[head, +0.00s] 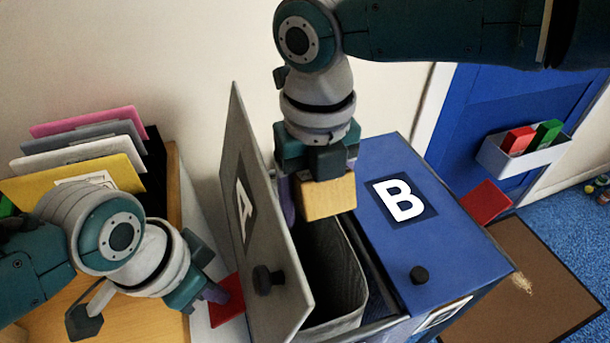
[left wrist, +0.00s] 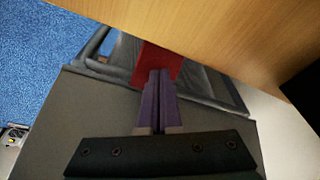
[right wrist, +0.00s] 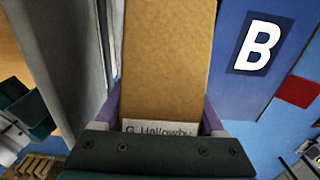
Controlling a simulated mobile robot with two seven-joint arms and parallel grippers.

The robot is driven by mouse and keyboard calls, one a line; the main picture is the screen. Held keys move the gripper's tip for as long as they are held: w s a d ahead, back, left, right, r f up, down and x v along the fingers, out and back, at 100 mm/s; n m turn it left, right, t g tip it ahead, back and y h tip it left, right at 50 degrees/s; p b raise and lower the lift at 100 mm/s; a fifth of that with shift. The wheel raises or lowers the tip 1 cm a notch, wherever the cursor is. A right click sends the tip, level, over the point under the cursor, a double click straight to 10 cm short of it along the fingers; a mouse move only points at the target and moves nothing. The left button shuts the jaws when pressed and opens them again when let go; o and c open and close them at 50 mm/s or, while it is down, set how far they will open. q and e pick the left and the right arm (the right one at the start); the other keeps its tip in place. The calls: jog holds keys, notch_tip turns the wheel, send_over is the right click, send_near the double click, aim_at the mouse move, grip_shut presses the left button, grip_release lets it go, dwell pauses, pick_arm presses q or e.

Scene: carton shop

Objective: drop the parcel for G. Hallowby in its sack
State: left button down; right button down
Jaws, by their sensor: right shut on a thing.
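My right gripper (head: 322,180) is shut on a tan parcel (head: 328,196), held above the open bin A. In the right wrist view the parcel (right wrist: 165,60) carries a white label (right wrist: 160,130) reading "G. Hallowby". The grey lid marked A (head: 250,215) stands raised. Below the parcel is a grey sack (head: 345,265) with its mouth open; its inside is partly hidden. The blue lid marked B (head: 430,215) is closed. My left gripper (head: 218,292) is low beside lid A, near a red plate (head: 228,302). Its fingers (left wrist: 157,90) are together with nothing visible between them.
A wooden desk (head: 175,210) at left holds several coloured folders in a rack (head: 155,165). A second red plate (head: 487,203) juts from the right side of the bins. A blue door (head: 500,110) carries a white box (head: 525,150). A brown mat (head: 530,300) lies at right.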

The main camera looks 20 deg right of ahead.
grip_release()
dwell(0.8)
jog(key=shift+r, duration=7.05)
pick_arm(q)
jog(key=shift+r, duration=0.1)
pick_arm(e)
jog(key=shift+r, duration=0.1)
pick_arm(q)
jog(key=w+d+p+v, duration=0.1)
jog(key=d+p+v, duration=0.1)
jog(key=p+v, duration=0.9)
jog(key=shift+w+r+p, duration=0.15)
jog(key=shift+r+p, duration=0.15)
jog(key=shift+r, duration=0.25)
pick_arm(e)
notch_tip(320, 180, up, 11)
jog(key=shift+r, duration=0.2)
